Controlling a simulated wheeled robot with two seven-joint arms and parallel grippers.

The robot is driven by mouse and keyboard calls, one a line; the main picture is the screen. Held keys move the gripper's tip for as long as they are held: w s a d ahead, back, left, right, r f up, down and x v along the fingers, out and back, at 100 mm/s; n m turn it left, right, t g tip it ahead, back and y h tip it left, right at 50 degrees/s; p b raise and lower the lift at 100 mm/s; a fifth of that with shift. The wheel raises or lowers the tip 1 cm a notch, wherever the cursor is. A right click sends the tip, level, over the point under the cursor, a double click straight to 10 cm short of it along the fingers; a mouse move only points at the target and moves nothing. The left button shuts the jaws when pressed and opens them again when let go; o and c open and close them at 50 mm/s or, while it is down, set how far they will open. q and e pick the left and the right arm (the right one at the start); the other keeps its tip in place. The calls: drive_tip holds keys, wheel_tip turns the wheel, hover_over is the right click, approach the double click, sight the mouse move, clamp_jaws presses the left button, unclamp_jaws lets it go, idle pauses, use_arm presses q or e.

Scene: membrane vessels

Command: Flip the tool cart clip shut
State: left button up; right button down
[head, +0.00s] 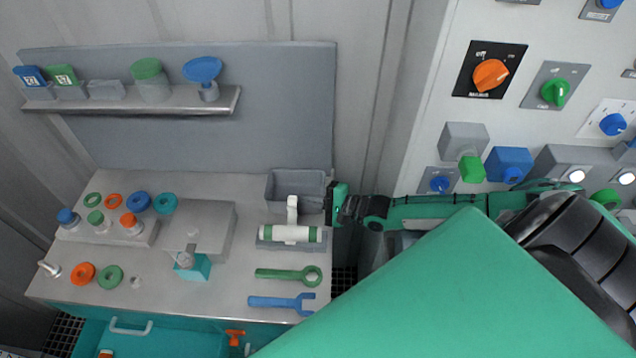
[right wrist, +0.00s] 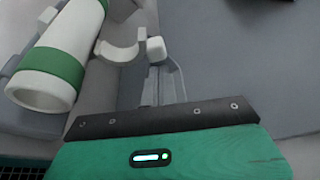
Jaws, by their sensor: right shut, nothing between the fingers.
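The tool cart clip (head: 292,207) is a small white piece that stands up behind a white cylinder with green bands (head: 290,234). The cylinder lies in a grey cradle (head: 262,245) on the cart top. In the right wrist view the clip's curved white arm (right wrist: 120,50) stands open beside the cylinder (right wrist: 62,62), not over it. My right gripper (head: 331,204) is right of the clip, shut and empty. Its grey fingers (right wrist: 160,85) point toward a white block at the clip's end; I cannot tell whether they touch. My left gripper is not in view.
A grey bin (head: 295,188) stands just behind the clip. A green wrench (head: 288,274) and a blue wrench (head: 282,302) lie in front. A grey stand (head: 205,222) is to the left. The control panel (head: 450,100) rises on the right, behind my right arm.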

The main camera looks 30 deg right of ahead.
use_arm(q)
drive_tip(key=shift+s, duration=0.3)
use_arm(e)
drive_tip(key=shift+w, duration=0.1)
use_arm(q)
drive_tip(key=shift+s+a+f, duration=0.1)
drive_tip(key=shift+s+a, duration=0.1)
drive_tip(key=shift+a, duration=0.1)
use_arm(e)
drive_tip(key=shift+a+r+n, duration=0.15)
drive_tip(key=shift+r+n, duration=0.1)
drive_tip(key=shift+n, duration=0.15)
